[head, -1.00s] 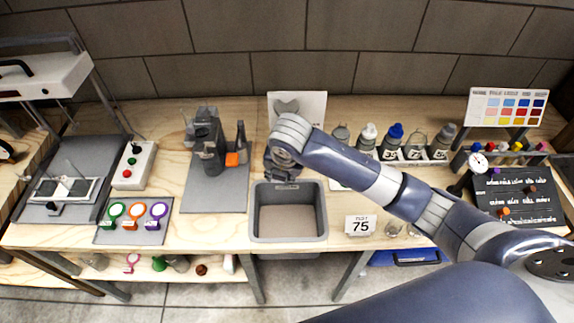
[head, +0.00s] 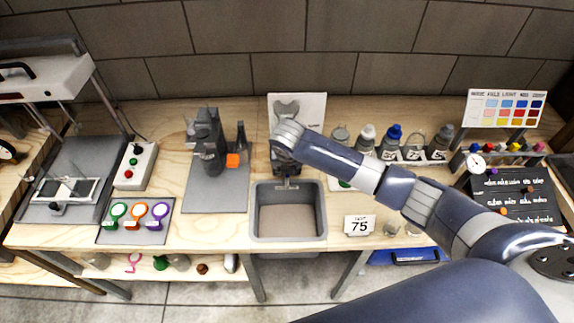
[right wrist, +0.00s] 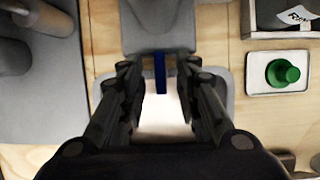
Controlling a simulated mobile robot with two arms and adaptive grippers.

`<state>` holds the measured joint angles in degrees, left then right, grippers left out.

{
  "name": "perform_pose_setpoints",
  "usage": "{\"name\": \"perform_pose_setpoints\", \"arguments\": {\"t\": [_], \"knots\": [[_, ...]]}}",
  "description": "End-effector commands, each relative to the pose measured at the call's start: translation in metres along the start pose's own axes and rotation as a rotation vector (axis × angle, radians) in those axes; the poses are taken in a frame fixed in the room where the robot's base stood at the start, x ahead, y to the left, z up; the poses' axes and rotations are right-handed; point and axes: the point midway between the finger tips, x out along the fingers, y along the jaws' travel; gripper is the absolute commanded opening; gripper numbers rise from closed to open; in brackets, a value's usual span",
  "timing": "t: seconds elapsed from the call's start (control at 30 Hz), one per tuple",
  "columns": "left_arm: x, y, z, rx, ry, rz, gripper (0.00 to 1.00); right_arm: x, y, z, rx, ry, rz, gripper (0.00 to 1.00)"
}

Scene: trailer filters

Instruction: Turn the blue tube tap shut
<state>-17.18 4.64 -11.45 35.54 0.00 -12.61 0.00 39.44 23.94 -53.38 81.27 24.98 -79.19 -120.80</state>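A narrow blue tap part (right wrist: 160,72) shows in the right wrist view, below a grey block (right wrist: 158,22). My right gripper (right wrist: 158,76) is open, with one dark finger on each side of the blue part; gaps show between it and the fingers. In the head view my right gripper (head: 285,180) points down at the back edge of the grey basin (head: 256,212). The blue part is hidden there behind my wrist and gripper. My left gripper is not in view.
A green knob (right wrist: 283,73) on a white plate is right of the gripper in the wrist view. Several bottles (head: 393,140) stand right of my wrist. A "75" card (head: 359,225) stands right of the basin. A grey machine (head: 208,145) stands left.

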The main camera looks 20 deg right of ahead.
Motion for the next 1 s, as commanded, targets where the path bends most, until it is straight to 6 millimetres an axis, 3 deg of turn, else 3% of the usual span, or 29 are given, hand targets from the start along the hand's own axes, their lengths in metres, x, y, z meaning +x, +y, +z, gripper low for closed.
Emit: {"name": "perform_pose_setpoints", "arguments": {"t": [0.4, 0.53, 0.57, 1.0], "knots": [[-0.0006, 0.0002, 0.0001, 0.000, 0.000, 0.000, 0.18, 0.0088, -0.0004, -0.0005, 0.000, 0.000, 0.000, 0.30], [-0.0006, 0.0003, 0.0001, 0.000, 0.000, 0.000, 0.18, 0.0086, -0.0004, -0.0004, 0.000, 0.000, 0.000, 0.03], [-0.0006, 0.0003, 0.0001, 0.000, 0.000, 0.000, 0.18, 0.0086, -0.0004, -0.0004, 0.000, 0.000, 0.000, 0.00], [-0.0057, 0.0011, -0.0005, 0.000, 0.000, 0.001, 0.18, 0.0067, 0.0007, 0.0005, 0.036, 0.000, -0.014, 0.00]]}}
